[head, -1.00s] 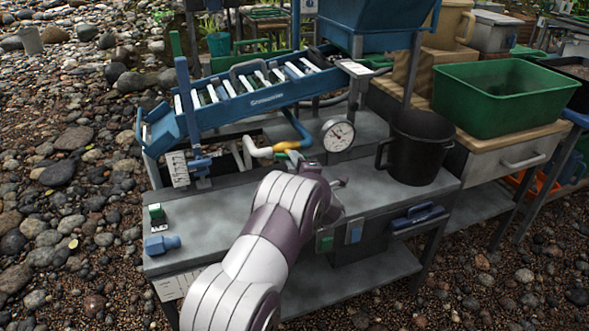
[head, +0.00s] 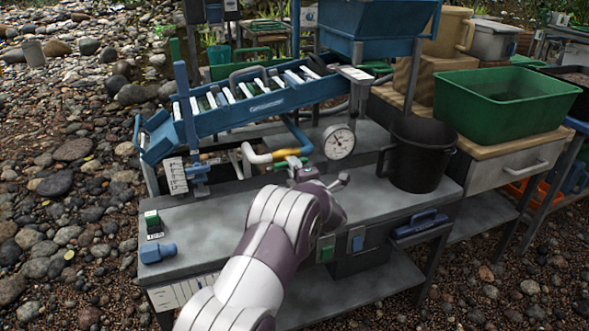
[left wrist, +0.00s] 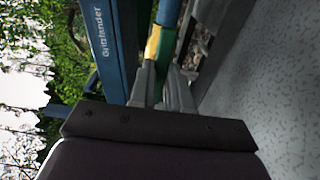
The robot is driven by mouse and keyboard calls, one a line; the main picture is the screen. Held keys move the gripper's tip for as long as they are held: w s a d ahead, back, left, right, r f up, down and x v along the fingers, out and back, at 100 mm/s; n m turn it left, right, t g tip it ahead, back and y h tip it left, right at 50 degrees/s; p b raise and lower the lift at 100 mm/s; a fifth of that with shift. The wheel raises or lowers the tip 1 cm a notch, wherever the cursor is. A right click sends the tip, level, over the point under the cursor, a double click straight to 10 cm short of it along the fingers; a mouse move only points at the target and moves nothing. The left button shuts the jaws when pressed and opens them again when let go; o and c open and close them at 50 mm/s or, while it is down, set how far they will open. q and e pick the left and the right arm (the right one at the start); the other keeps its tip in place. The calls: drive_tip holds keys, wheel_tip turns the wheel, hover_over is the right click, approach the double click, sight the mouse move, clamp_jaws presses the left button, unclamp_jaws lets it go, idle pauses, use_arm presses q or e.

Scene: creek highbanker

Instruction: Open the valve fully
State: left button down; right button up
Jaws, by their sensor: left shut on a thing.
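The valve (head: 287,153) is a yellow fitting with a green handle, on the pipe run below the blue sluice. My left gripper (head: 299,171) reaches it from the front, low over the grey bench. In the left wrist view, the fingers (left wrist: 160,88) are closed around the near end of the green handle (left wrist: 166,50), beside the yellow part (left wrist: 153,42). The fingers and wrist hide much of the handle in the head view, so its exact angle is hard to tell. My right gripper is not in view.
The blue sluice (head: 262,104) slopes above the pipe. A round gauge (head: 338,142) stands just right of the valve, then a black bucket (head: 420,155). A blue fitting (head: 157,252) lies at the bench's left end. The front bench top (head: 215,225) is mostly clear.

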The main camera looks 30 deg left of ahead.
use_arm(q)
drive_tip(key=c, duration=1.1)
unclamp_jaws()
drive_tip(key=p+v, duration=0.3)
drive_tip(key=v, duration=0.9)
drive_tip(key=shift+s+d, duration=0.25)
drive_tip(key=shift+s, duration=0.05)
